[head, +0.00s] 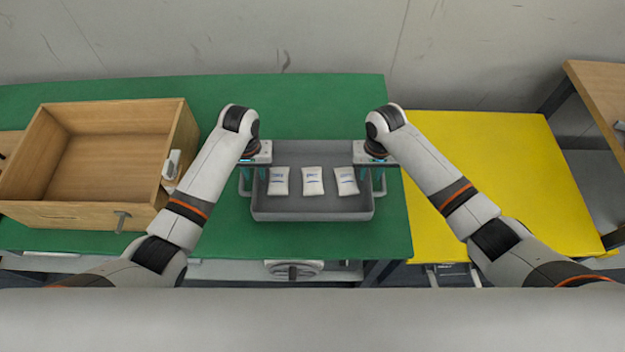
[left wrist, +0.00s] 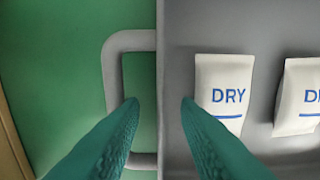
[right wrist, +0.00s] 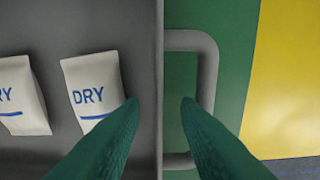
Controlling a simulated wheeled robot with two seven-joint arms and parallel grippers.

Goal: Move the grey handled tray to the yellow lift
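The grey handled tray (head: 312,207) lies on the green table, with three white packets marked DRY (head: 313,181) in it. The yellow lift (head: 500,170) stands to the right of the green table. My left gripper (head: 254,176) is at the tray's left end; in the left wrist view its open fingers straddle the tray wall and the left handle (left wrist: 122,42). My right gripper (head: 371,176) is at the right end; in the right wrist view its open fingers straddle the wall and the right handle (right wrist: 205,42). Whether the fingers touch the tray is unclear.
A wooden box (head: 105,185) stands on the green table (head: 320,95) left of the tray. The lift's yellow top looks bare. A wooden table (head: 600,90) is at the far right, and a wall runs behind.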

